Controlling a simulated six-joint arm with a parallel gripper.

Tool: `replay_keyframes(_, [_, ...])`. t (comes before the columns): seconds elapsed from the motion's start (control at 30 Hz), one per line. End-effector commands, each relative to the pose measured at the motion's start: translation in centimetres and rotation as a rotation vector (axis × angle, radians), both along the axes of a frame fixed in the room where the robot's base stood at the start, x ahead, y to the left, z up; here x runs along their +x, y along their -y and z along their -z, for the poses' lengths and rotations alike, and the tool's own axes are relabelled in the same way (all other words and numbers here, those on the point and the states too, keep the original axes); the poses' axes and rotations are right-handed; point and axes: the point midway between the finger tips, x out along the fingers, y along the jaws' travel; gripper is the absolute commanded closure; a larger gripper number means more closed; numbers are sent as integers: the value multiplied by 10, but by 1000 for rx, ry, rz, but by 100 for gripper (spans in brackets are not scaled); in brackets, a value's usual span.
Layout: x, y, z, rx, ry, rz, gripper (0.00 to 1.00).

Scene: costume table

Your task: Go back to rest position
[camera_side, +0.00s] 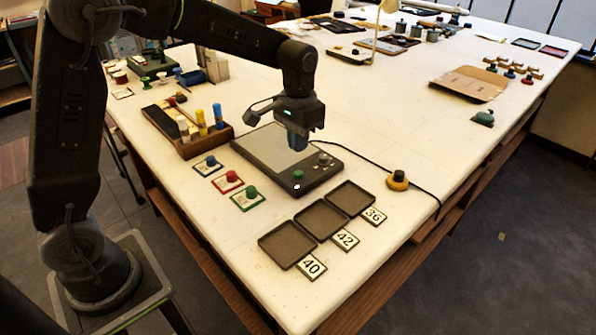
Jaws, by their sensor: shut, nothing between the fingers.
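My gripper (298,143) is shut with nothing in it. It points down above the right part of a dark flat device (262,160) with a pale panel. I cannot tell how high above the device the fingertips are. A green knob (298,174) and a grey knob (324,159) are on the device's near side. My arm reaches in from the left over the white table (370,150).
Three dark trays (286,245) stand at the front with cards marked 40, 42 and 36. Blue, red and green knobs (230,180) sit on cards left of the device. A wooden box (187,145) holds bottles. A yellow-based knob (398,180) stands by a black cable.

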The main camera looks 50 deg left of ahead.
Motion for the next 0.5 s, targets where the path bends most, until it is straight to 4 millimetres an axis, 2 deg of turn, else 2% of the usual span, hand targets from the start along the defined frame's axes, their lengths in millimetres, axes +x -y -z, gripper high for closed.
replay_keyframes(0.2, [0,0,-9,0,1,0,100])
replay_keyframes(0.5, [0,0,-10,0,2,0,100])
